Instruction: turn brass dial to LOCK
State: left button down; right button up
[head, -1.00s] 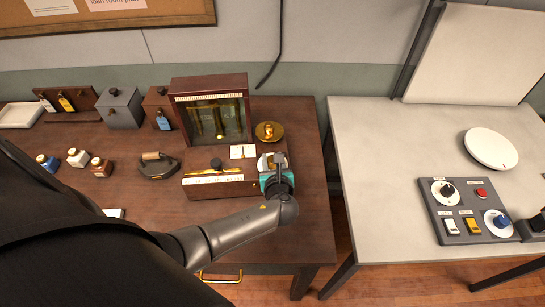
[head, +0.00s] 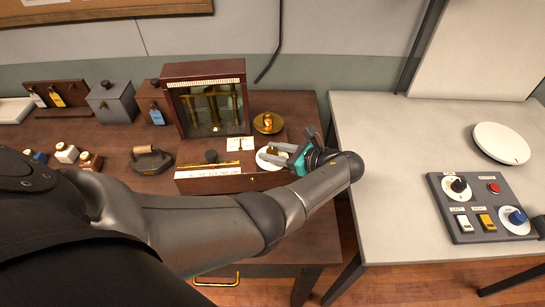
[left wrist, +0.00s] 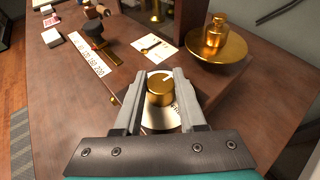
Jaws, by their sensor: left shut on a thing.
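The brass dial (left wrist: 160,90) is a round golden knob on a white lettered plate (left wrist: 152,117), on the wooden base of the balance. A pale mark on the knob points to its upper right in the left wrist view. The lettering is mostly covered, so I cannot read LOCK. My left gripper (left wrist: 158,94) has one finger on each side of the knob and is shut on it. In the head view the gripper (head: 275,155) reaches the white plate (head: 263,160) from the right, its fingers partly hiding the dial. My right gripper is not in view.
The glass-fronted balance case (head: 207,68) stands behind the dial, with a brass pan and weight (head: 267,123) close by. A flat iron (head: 151,158) and small bottles stand left. A grey table (head: 395,170) with a switch panel (head: 482,222) stands right, across a gap.

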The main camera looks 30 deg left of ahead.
pick_arm(q)
jog(key=shift+n+g+b, duration=0.55)
jog(key=shift+n+g, duration=0.05)
jog(key=shift+g, duration=0.1)
jog(key=shift+a+r, duration=0.1)
jog(key=shift+c, duration=2.4)
grip_release()
